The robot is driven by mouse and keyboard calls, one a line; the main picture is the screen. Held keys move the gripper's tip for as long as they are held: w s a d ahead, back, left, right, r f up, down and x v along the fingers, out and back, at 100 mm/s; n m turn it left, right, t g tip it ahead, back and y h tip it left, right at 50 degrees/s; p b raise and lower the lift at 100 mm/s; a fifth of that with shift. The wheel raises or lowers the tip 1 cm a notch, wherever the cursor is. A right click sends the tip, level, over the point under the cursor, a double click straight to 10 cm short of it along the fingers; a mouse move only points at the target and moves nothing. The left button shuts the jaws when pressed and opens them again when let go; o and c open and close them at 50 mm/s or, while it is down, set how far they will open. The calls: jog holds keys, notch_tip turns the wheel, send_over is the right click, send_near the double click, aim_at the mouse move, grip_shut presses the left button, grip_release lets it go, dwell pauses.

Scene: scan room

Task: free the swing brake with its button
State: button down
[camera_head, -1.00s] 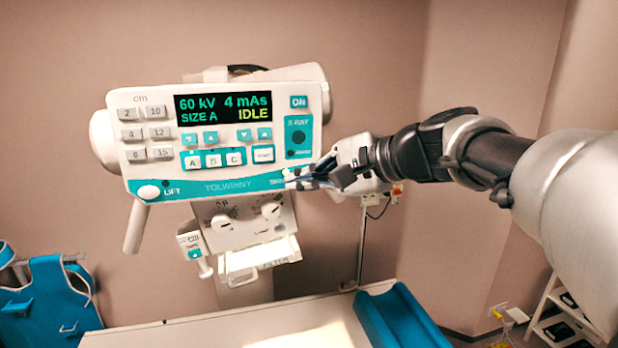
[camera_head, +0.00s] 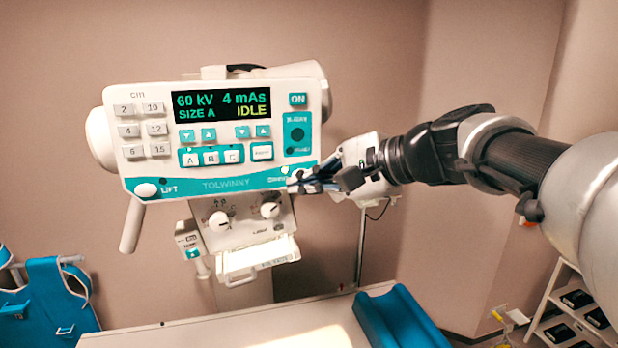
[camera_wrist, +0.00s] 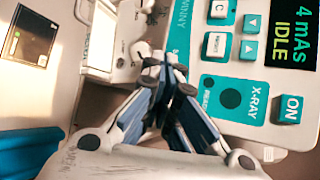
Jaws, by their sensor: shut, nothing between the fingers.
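The white control panel (camera_head: 215,108) with a teal band faces me, its display reading IDLE. The swing label (camera_head: 277,181) is at the lower right of the band, partly legible. My gripper (camera_head: 299,183) is shut and empty, its fingertips at the panel's lower right corner beside that label. The fingers cover part of this corner, and the swing button is not clearly visible; I cannot tell whether they touch it. In the wrist view my shut gripper (camera_wrist: 165,72) has its tips together near the panel's teal edge (camera_wrist: 183,35).
The white lift button (camera_head: 146,190) is at the panel's lower left. A box with knobs (camera_head: 245,221) hangs below the panel. A white table (camera_head: 230,335) with a blue cushion (camera_head: 402,320) stands in front. A blue apron (camera_head: 55,300) hangs at the left; a shelf (camera_head: 572,310) stands right.

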jog(key=shift+s+d+b, duration=0.3)
jog(key=shift+s+b, duration=0.05)
jog(key=shift+s, duration=0.7)
jog(key=shift+s+d+b, duration=0.25)
jog(key=shift+s+b, duration=0.1)
jog(key=shift+s, duration=0.7)
jog(key=s+d+f+n+g+h+b, duration=0.1)
jog(key=s+d+f+n+h+b, duration=0.2)
jog(key=s+f+b, duration=0.4)
jog(key=s+d+f+n+h+b, duration=0.4)
jog(key=s+d+f+b, duration=0.2)
jog(key=f, duration=1.9)
jog(key=s+d+f+n+g+h+b, duration=0.1)
jog(key=s+d+f+n+h+b, duration=0.2)
jog(key=s+f+b, duration=0.7)
notch_tip(320, 180, down, 6)
jog(key=shift+s+d+f+g+h, duration=0.1)
jog(key=shift+s+d+g+h, duration=0.25)
jog(key=shift+d, duration=0.75)
